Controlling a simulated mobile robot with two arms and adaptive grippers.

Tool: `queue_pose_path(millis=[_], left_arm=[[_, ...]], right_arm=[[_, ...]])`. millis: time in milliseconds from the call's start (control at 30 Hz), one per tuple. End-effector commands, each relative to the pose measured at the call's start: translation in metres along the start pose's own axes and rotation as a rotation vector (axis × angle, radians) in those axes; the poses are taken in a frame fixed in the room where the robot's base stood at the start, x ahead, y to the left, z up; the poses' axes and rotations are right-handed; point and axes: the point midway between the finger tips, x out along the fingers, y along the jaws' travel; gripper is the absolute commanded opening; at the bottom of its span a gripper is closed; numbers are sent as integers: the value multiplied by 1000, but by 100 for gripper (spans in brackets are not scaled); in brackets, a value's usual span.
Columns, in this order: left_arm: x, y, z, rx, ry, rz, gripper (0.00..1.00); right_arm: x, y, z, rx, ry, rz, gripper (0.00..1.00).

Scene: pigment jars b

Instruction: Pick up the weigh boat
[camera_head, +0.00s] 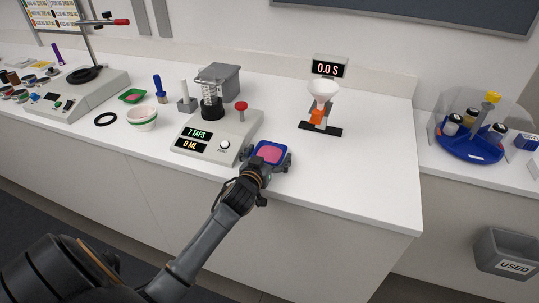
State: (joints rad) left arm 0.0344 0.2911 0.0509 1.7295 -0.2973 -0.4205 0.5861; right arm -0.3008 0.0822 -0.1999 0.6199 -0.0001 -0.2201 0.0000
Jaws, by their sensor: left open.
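A blue weigh boat (260,146) with pink contents sits near the front edge of the white bench, just right of the tap counter. My left gripper (266,158) is at the boat, its open fingers on either side of it. The gripper and wrist hide the boat's near edge, and I cannot tell whether the fingers touch it. A green tray (132,96), maybe another weigh boat, lies farther back at the left. My right gripper is not in view.
The tap counter (217,139) with displays "7 TAPS" and "0 ML" stands close left of the gripper. A funnel stand (322,92) reading "0.0 S" is behind right. A striped bowl (142,118) and a black ring (105,119) lie left. The bench's right front is clear.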

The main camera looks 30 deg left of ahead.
Motion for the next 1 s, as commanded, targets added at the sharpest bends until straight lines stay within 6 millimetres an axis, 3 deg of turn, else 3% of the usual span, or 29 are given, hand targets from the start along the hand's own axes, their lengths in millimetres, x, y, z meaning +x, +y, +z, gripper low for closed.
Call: queue_pose_path(millis=[167,433,867,1000], left_arm=[[0,0,0,0,0,0,100],[0,0,0,0,0,0,48],[0,0,0,0,2,-1,48],[-14,0,2,0,0,0,48]], right_arm=[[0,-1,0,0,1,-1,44],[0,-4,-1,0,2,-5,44],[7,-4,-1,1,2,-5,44],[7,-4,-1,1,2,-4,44]])
